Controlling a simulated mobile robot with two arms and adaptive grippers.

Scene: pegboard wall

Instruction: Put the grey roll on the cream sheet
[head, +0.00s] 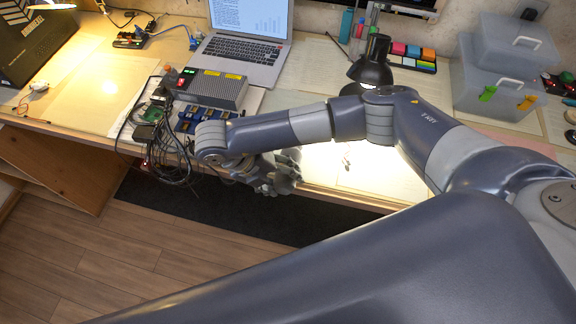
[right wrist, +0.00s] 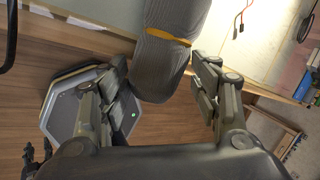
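The grey roll (right wrist: 168,55) shows in the right wrist view as a ribbed cylinder with a yellow band, its near end reaching past the desk edge. My right gripper (right wrist: 160,82) is open, with one finger on each side of that end; I cannot tell whether either finger touches it. In the head view my right gripper (head: 283,172) is at the desk's front edge, and I cannot make out the roll, which my arm seems to hide. A cream sheet (head: 85,100) lies flat and lit at the left of the desk.
A grey box (head: 212,88), blue parts and tangled black cables (head: 165,150) stand between the sheet and my right gripper. A laptop (head: 245,50) is behind them. A black lamp (head: 372,65) lights another pale sheet (head: 385,178) at the right. Clear bins (head: 500,75) stand farther right.

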